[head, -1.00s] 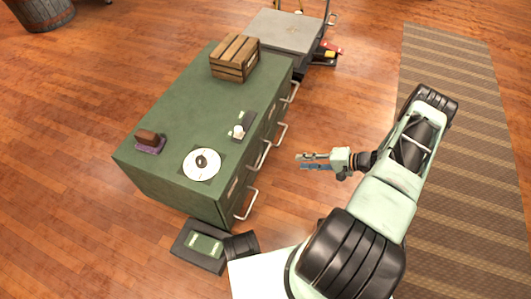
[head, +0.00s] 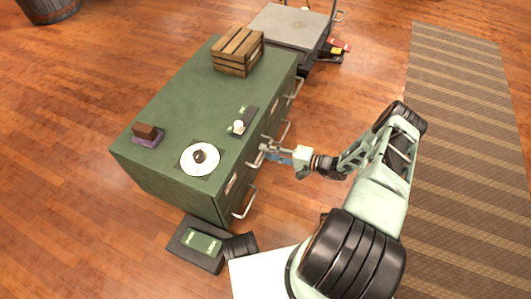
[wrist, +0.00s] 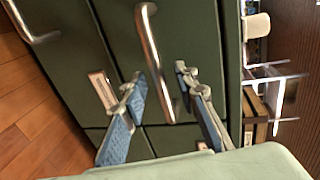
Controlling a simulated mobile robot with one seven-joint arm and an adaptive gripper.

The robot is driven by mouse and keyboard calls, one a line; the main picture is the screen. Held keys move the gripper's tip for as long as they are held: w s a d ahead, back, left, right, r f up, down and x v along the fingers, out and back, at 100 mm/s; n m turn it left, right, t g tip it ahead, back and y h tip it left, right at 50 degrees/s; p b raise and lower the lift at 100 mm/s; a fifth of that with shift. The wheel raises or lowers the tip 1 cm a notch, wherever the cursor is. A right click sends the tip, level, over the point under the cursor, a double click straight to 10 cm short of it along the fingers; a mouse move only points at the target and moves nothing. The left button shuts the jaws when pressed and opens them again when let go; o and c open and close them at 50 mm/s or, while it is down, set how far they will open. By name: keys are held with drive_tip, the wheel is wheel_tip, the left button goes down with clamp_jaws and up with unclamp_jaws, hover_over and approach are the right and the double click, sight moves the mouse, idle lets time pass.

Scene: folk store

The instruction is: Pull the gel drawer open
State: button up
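The green drawer cabinet (head: 190,110) stands left of my arm, its drawer fronts facing right with metal bar handles. Its labels are too small to read, so I cannot tell which drawer is the gel one. My gripper (head: 264,152) is at the cabinet's front side, by a middle handle. In the wrist view, my gripper (wrist: 163,82) is open, its blue-padded fingers on either side of a metal handle (wrist: 152,45). The handle runs between the fingers; contact is not clear. A label plate (wrist: 103,90) sits left of it. The drawers look shut.
A wooden crate (head: 228,66), a white disc (head: 200,170), a small brown block (head: 146,131) and a small white item (head: 238,127) are on the cabinet top. Another handle (wrist: 38,38) is nearby. A grey-topped cart (head: 285,25) stands beyond.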

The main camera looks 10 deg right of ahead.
drive_tip(key=shift+w+a+f, duration=0.1)
drive_tip(key=shift+w+a, duration=0.2)
drive_tip(key=shift+a, duration=0.15)
clamp_jaws()
